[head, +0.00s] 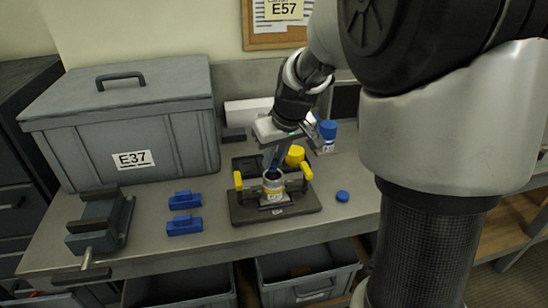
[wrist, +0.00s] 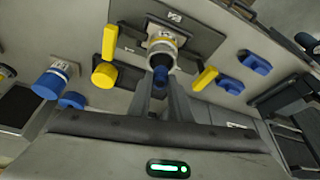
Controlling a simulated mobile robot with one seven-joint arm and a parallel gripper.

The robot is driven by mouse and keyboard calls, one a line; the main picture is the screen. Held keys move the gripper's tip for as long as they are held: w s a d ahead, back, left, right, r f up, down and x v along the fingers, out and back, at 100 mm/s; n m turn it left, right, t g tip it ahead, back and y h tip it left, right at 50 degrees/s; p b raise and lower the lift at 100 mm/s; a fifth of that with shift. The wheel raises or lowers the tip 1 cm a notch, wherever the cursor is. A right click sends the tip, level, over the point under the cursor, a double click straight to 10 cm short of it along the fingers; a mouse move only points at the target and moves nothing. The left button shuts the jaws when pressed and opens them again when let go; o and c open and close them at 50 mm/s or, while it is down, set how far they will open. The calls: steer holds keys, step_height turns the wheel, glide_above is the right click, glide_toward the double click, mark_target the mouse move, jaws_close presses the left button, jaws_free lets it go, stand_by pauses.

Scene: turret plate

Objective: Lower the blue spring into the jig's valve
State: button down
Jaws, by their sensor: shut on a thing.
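The valve also shows in the wrist view (wrist: 162,42). My gripper (head: 273,165) is directly over the valve's open top, pointing down. In the wrist view my gripper (wrist: 160,82) is shut on the blue spring (wrist: 160,74), a small dark blue piece between the fingertips. The spring's lower end is at the valve's mouth. I cannot tell whether it is inside, as the fingers hide part of it.
A yellow cap (head: 295,155) stands close behind the jig. A blue-topped valve (head: 327,136) is at the back right, and a blue disc (head: 342,196) lies right of the jig. Blue blocks (head: 184,225), a grey vise (head: 100,222) and a large grey case (head: 130,120) are to the left.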

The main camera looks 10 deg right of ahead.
steer(key=shift+f, duration=0.2)
steer(key=shift+f+b, duration=0.5)
steer(key=shift+b, duration=0.1)
steer(key=shift+f+b, duration=0.5)
steer(key=shift+b, duration=0.05)
stand_by(1.0)
steer(key=c, duration=1.6)
jaws_free()
steer(key=shift+c, duration=0.2)
steer(key=shift+o, duration=0.5)
steer(key=shift+s+r, duration=0.1)
steer(key=shift+r, duration=0.25)
steer(key=p+v, duration=0.1)
steer(key=v, duration=1.5)
steer(key=shift+r+p, duration=0.4)
steer(key=shift+s+d, duration=0.1)
